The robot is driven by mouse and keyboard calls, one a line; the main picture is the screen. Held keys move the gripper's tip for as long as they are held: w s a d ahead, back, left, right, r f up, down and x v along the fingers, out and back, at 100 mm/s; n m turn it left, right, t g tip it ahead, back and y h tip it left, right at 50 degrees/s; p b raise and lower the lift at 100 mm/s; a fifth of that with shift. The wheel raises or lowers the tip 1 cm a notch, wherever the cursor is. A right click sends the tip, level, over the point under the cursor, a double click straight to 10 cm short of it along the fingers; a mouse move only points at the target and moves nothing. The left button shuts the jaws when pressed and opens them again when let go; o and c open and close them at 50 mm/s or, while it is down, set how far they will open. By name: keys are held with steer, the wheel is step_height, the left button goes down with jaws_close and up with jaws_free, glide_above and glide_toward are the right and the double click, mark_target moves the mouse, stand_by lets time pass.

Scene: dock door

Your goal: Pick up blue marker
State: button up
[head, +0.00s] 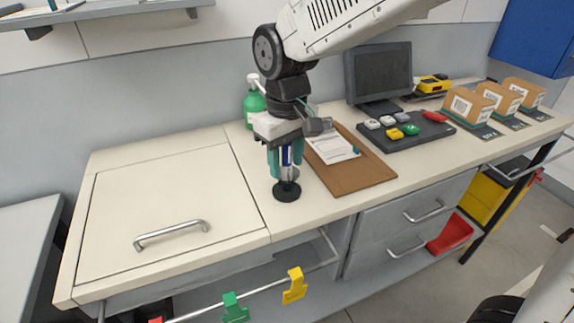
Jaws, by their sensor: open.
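The blue marker (286,155) stands upright on the counter, above a round black base (287,193). My gripper (285,173) points straight down over it, with its teal fingers open on either side of the marker. The fingers and the gripper body hide part of the marker, including its top. I cannot tell whether either finger touches it.
A brown clipboard (357,177) with paper lies just right of my gripper. A green pump bottle (254,107) stands behind it. A dark button panel (424,138), a monitor (379,73) and several cardboard boxes are farther right. The counter's left part (160,195) is clear.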

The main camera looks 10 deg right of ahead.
jaws_close()
steer(key=shift+r, duration=0.1)
step_height(320, 180, up, 10)
steer(key=shift+f, duration=0.1)
stand_by(0.4)
